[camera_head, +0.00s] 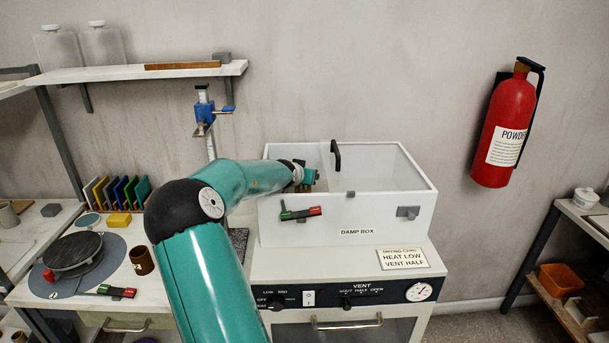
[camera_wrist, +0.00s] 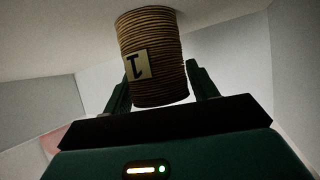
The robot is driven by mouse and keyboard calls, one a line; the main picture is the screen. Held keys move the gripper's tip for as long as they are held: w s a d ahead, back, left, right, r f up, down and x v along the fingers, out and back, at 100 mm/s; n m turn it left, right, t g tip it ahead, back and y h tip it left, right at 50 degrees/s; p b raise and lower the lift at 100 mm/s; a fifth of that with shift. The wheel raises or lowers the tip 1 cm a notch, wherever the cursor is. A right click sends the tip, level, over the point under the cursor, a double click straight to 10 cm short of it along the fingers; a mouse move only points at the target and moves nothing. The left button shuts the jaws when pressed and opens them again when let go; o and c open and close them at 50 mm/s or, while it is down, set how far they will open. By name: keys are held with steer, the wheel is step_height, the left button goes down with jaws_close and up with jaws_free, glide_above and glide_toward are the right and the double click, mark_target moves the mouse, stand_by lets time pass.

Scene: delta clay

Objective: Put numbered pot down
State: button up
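The numbered pot (camera_wrist: 155,75) is a brown ribbed cylinder with a pale label that looks like a 1. In the wrist view it stands between the two fingers of my gripper (camera_wrist: 160,85), which seem to touch its sides. Its far end meets or nearly meets a pale surface; I cannot tell which. In the head view my gripper (camera_head: 308,177) is inside the left part of the open white damp box (camera_head: 345,213), where the arm and front wall mostly hide the pot.
A divider with a black handle (camera_head: 336,155) stands in the box, right of my gripper. Another brown pot (camera_head: 141,262) stands on the left bench beside a dark turntable (camera_head: 73,252). Below the box is a drying cabinet (camera_head: 350,293). A fire extinguisher (camera_head: 504,128) hangs right.

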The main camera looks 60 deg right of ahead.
steer(key=shift+o, duration=0.8)
steer(key=shift+r, duration=0.1)
steer(key=shift+r, duration=0.15)
steer(key=shift+v, duration=3.75)
